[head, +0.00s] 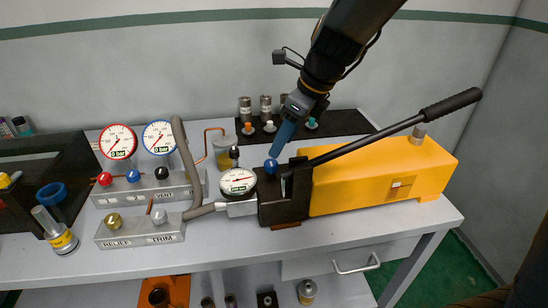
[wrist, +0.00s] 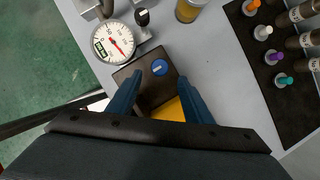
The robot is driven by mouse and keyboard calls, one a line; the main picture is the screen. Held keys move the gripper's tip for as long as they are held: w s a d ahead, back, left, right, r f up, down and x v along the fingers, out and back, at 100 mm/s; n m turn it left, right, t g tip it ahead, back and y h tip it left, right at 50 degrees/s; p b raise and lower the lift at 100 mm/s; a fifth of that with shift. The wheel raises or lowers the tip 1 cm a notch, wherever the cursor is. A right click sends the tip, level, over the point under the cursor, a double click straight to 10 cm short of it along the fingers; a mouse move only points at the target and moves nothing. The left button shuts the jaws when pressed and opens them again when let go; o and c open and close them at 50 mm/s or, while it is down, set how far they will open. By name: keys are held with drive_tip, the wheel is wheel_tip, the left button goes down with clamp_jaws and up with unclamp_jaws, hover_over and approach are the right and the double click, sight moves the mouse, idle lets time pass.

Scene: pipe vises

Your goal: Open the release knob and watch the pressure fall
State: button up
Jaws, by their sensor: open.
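The blue release knob (head: 270,166) sits on top of the black pump head (head: 283,205) of the yellow hand pump (head: 375,180). In the wrist view the knob (wrist: 159,67) is round and has a white line across it. My gripper (head: 274,154) is just above the knob, pointing down. In the wrist view my gripper (wrist: 158,80) is open, with the knob showing between its blue fingertips; I cannot tell whether they touch it. The white pump gauge (head: 238,181) is beside the pump head. It also shows in the wrist view (wrist: 114,41), with a red needle; its value is too small to read.
The black pump lever (head: 400,125) slants up to the right. At left are a red-rimmed gauge (head: 118,141), a blue-rimmed gauge (head: 159,137) and a valve block marked RELIEF and TRIM (head: 140,232). A jar of amber liquid (head: 223,155) and a black mat (head: 345,122) with small bottles are behind.

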sight(272, 163)
drive_tip(key=x, duration=0.7)
drive_tip(key=c, duration=1.1)
